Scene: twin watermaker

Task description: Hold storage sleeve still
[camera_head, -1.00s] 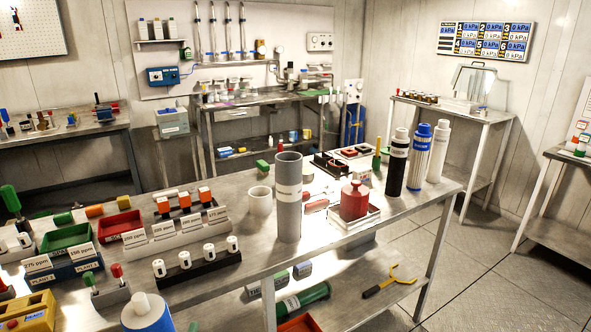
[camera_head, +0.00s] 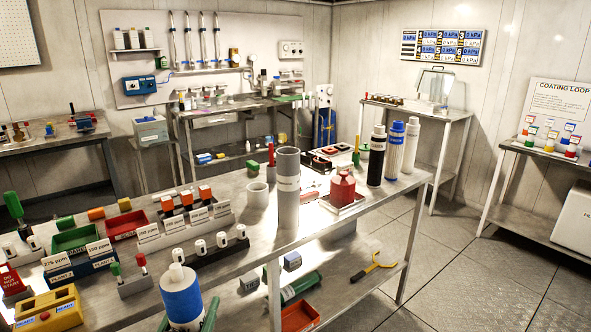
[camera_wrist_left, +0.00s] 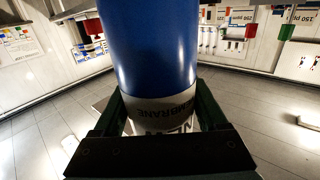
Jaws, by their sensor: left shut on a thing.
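A blue cylinder (camera_head: 181,299) with a white top and a white label band stands upright at the bottom of the head view. My left gripper (camera_head: 188,318) has green fingers on both sides of it and is shut on it. In the left wrist view the blue cylinder (camera_wrist_left: 150,45) fills the middle, and part of the word "MEMBRANE" shows on its band. A tall grey tube (camera_head: 288,200) with a pale label stands upright on the bench, apart from my left gripper. I cannot read which one is labelled storage sleeve. My right gripper is not in view.
Black (camera_head: 377,157), blue (camera_head: 394,150) and white cylinders stand at the bench's right end. A rack of white-capped vials (camera_head: 222,245) lies near the front edge.

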